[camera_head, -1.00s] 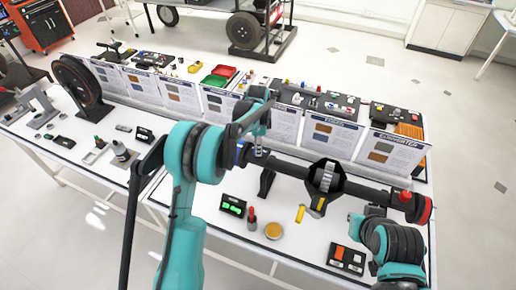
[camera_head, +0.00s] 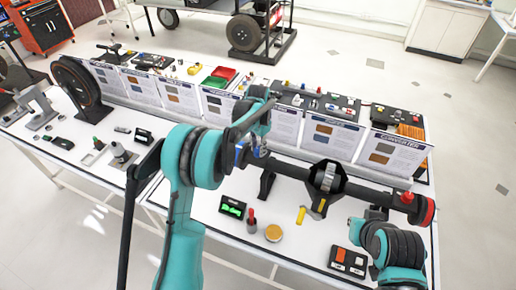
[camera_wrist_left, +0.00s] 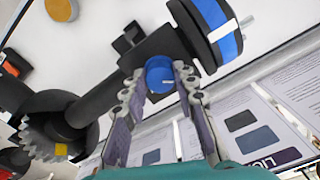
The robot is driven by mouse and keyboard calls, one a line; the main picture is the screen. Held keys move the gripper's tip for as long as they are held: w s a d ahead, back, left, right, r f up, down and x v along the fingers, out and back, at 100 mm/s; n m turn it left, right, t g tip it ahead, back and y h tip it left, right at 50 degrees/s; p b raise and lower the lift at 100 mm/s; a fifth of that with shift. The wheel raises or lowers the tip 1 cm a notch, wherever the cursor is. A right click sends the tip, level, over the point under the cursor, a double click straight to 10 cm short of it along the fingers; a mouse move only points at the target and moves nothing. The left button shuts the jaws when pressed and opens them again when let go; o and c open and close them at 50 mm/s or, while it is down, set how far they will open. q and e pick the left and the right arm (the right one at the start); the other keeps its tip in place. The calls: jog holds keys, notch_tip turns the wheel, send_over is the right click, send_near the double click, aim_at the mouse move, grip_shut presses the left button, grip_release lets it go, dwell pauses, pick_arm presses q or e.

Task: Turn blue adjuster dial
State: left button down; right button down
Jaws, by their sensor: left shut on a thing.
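The blue adjuster dial (camera_wrist_left: 160,75) is a short blue cylinder with a small white mark, on the dark axle tube near its blue-banded end drum (camera_wrist_left: 222,35). My left gripper (camera_wrist_left: 159,77) is shut on the dial, one finger on each side of it. In the head view the left gripper (camera_head: 259,153) is at the left end of the axle (camera_head: 283,166), and I cannot make out the dial behind it. Part of my right arm shows at the lower right of the head view; its gripper does not show.
The axle's middle housing (camera_head: 326,178) has a gear and a yellow part. Its right end has a red drum (camera_head: 427,212). In front lie a green-lit display (camera_head: 232,207), an orange disc (camera_head: 273,233) and a switch box (camera_head: 347,261). Upright info panels (camera_head: 285,130) stand close behind.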

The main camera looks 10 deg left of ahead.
aim_at(258, 149)
dwell(0.5)
pick_arm(q)
jog(key=c, duration=1.2)
grip_release()
notch_tip(258, 149, up, 12)
jog(key=shift+r, duration=0.1)
